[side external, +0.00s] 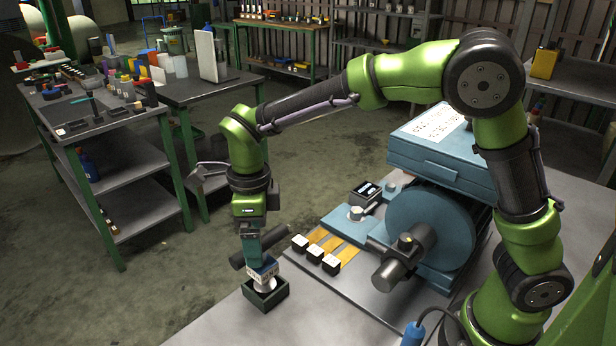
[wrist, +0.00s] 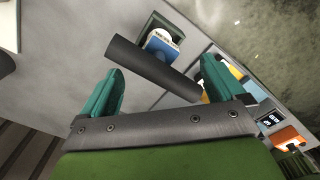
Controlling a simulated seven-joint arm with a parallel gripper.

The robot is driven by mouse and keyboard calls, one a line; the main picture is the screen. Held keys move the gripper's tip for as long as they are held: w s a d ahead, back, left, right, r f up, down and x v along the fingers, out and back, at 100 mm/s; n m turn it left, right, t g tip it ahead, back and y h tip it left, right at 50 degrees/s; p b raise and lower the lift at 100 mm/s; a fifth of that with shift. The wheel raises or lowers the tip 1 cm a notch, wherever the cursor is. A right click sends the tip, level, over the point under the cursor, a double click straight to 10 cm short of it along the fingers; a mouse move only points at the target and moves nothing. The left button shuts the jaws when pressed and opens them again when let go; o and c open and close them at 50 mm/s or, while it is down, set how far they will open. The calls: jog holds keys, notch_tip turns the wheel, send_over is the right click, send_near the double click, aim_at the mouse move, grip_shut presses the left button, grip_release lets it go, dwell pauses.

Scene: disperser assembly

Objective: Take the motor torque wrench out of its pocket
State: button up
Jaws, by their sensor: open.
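The motor torque wrench stands in a small dark green box-like pocket (side external: 265,302) at the front edge of the table. Its dark cylinder (side external: 272,238) lies crosswise at the top, above a blue body (side external: 264,271) and a white lower part. In the wrist view the dark cylinder (wrist: 150,68) crosses diagonally in front of the fingers, with the blue and white body (wrist: 162,46) beyond it in the pocket (wrist: 152,24). My gripper (side external: 251,232) is right above the wrench, pointing down. Its teal fingers (wrist: 160,66) are apart, at either side of the cylinder. Contact cannot be told.
Three black blocks with white tops (side external: 314,253) sit on yellow strips (side external: 330,240) right of the pocket. Behind them stands a blue machine with a large round drum (side external: 425,225) and a grey cylinder (side external: 395,268). The tabletop (side external: 215,327) left of the pocket is clear.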

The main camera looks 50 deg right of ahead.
aim_at(263, 269)
jog(key=shift+s+d+f, duration=0.1)
jog(key=shift+s+f, duration=0.05)
jog(key=shift+f, duration=1.4)
jog(key=shift+s+f, duration=0.15)
jog(key=shift+f, duration=1.35)
jog(key=shift+c, duration=0.4)
jog(key=shift+r, duration=0.1)
jog(key=c, duration=1.3)
jog(key=shift+c, duration=0.2)
